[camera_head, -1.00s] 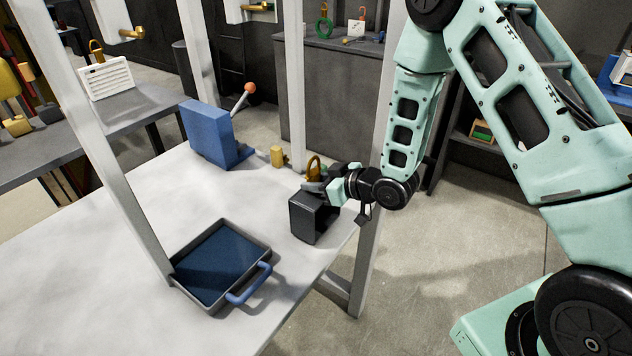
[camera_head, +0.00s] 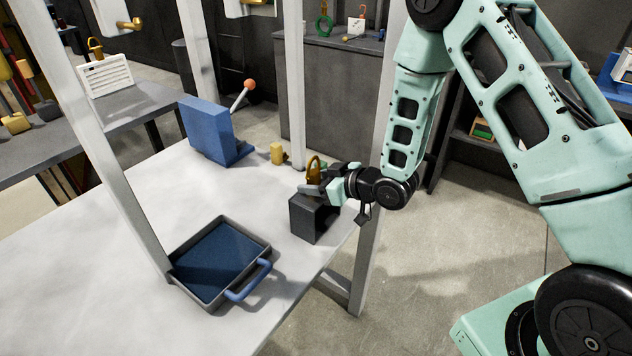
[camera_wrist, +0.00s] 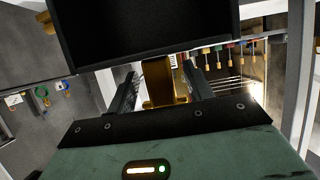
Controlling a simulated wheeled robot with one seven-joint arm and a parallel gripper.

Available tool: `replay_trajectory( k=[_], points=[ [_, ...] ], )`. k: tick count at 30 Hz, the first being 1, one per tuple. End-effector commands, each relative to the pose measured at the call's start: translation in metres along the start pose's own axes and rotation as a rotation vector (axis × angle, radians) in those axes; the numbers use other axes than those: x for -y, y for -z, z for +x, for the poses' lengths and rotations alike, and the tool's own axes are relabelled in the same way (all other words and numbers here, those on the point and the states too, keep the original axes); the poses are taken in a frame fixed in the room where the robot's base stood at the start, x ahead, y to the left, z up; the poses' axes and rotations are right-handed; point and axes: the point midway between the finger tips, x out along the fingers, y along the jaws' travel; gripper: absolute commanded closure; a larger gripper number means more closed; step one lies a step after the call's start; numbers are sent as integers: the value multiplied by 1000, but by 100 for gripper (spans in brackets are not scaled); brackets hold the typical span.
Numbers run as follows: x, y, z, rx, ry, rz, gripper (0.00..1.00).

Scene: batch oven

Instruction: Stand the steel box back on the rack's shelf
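The steel box (camera_head: 303,222) is a dark, open-sided box near the right edge of the white shelf surface (camera_head: 130,215). It appears to rest there, with its opening towards the front right. In the wrist view the box (camera_wrist: 145,28) fills the top. My gripper (camera_head: 318,189) is just above the box's top. In the wrist view my gripper's fingers (camera_wrist: 163,78) stand apart on either side of a brass piece (camera_wrist: 158,82), with narrow gaps beside it. The gripper hides part of the box's top.
A blue-lined tray (camera_head: 262,250) with a blue handle lies at the front. A blue block with an orange-knobbed lever (camera_head: 208,133) and a small brass cylinder (camera_head: 277,153) stand behind. White uprights (camera_head: 115,170) border the surface. Its middle is clear.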

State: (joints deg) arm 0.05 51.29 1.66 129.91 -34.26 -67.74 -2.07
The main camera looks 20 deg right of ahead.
Motion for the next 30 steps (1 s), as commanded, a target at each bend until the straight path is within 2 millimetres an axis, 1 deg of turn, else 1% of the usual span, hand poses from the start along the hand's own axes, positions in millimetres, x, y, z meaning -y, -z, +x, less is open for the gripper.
replay_trajectory(
  k=[8, 11, 13, 17, 23, 27, 30],
  points=[
    [0, -2, -1, 5, 0, 1, 48],
    [0, -2, -5, 5, -1, 1, 48],
    [-1, -2, -13, 4, -2, 1, 48],
    [-1, -2, -37, 3, -4, 2, 48],
    [-1, -2, -84, 2, -4, 2, 48],
    [-1, 3, -120, 4, -4, 5, 48],
    [0, 6, -126, 6, 2, 5, 48]
  ],
)
